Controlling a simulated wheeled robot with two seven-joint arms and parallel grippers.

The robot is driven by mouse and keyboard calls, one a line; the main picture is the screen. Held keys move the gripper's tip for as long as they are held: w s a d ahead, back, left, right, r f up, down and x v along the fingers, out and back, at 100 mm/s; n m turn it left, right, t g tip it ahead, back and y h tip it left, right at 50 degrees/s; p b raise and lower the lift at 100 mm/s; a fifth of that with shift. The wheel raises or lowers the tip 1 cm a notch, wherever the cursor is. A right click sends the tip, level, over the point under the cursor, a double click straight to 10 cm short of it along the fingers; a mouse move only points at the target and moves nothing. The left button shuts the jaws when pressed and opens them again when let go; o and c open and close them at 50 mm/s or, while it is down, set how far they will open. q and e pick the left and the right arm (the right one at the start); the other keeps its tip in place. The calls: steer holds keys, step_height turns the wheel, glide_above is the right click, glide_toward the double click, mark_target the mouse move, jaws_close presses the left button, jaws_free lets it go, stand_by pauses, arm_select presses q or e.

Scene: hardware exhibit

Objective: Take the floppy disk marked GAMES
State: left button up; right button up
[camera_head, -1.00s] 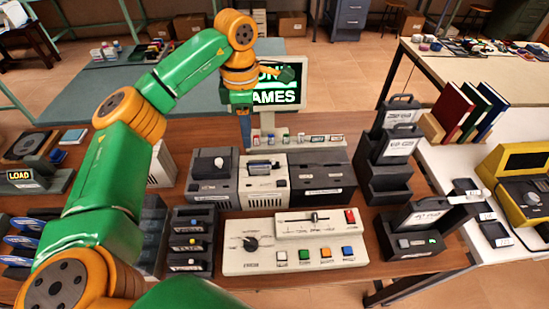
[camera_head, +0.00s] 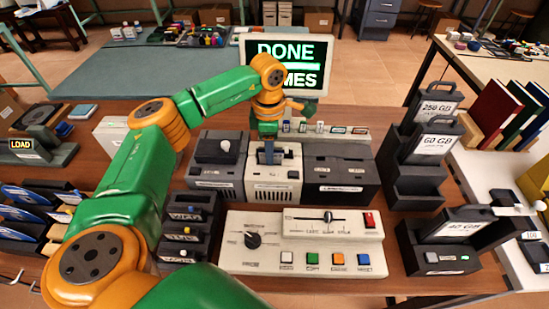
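The monitor (camera_head: 314,97) at the back shows DONE above a word ending in MES; my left arm hides that word's start. My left gripper (camera_head: 268,157) points down at the top of the beige drive unit (camera_head: 272,191), in the middle of the brown table. Its fingers overlap the dark slot area, and I cannot tell whether they are open or shut on something. I cannot make out a floppy disk marked GAMES; the gripper covers part of the slot. My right gripper is not in view.
Grey units (camera_head: 216,174) and (camera_head: 340,183) flank the beige drive. A white control panel (camera_head: 300,262) with coloured buttons lies in front. Small dark holders (camera_head: 186,232) stand left of it. Stacked grey units marked 250 GB and 60 GB (camera_head: 428,145) stand right.

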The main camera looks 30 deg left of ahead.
arm_select(q)
steer(key=shift+f, duration=0.5)
jaws_close()
